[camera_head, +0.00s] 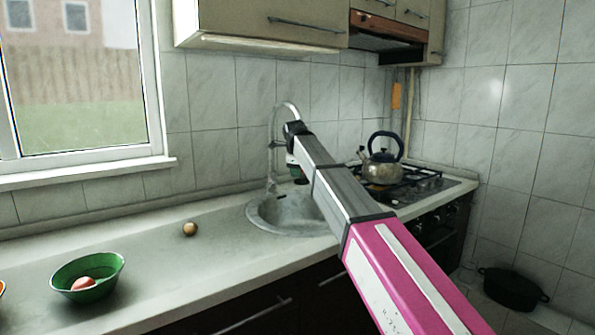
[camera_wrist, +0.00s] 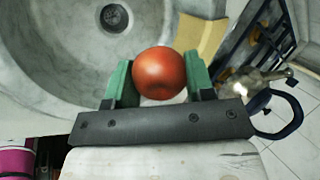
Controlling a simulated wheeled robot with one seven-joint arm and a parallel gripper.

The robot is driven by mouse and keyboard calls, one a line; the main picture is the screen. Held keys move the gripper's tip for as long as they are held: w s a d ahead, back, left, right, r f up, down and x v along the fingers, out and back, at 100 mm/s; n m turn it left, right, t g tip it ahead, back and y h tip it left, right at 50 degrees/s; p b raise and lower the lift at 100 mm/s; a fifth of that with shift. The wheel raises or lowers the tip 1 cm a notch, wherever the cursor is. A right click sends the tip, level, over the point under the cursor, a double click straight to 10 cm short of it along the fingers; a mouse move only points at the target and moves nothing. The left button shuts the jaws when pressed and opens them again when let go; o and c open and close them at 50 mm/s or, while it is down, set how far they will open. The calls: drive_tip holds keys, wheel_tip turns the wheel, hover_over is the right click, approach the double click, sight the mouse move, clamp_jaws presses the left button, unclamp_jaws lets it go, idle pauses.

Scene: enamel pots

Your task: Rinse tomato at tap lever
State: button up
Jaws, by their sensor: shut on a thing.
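The red tomato (camera_wrist: 159,73) sits between the two green fingers of my gripper (camera_wrist: 157,80) in the wrist view. My gripper is shut on it and holds it over the edge of the round grey sink (camera_wrist: 40,65). In the head view my gripper (camera_head: 298,178) is seen end-on beyond my arm, above the sink basin (camera_head: 270,218), and the tomato is hidden there. The curved tap (camera_head: 273,130) rises at the back of the sink, close behind my gripper. Its lever is hard to make out.
A kettle (camera_head: 383,158) stands on the stove (camera_head: 425,186) right of the sink. A green bowl (camera_head: 88,276) with a reddish round item and a small brownish round item (camera_head: 190,229) are on the counter at left. A dark pot (camera_head: 513,288) is low at right. Wall cabinets (camera_head: 270,22) hang above.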

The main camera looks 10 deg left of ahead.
drive_tip(key=shift+d, duration=0.25)
drive_tip(key=shift+w+d, duration=0.1)
drive_tip(key=shift+d, duration=0.25)
drive_tip(key=s+d, duration=0.1)
drive_tip(key=s, duration=0.7)
idle(0.8)
idle(1.1)
drive_tip(key=s+r, duration=0.4)
drive_tip(key=s, duration=0.1)
drive_tip(key=shift+d, duration=0.35)
idle(0.3)
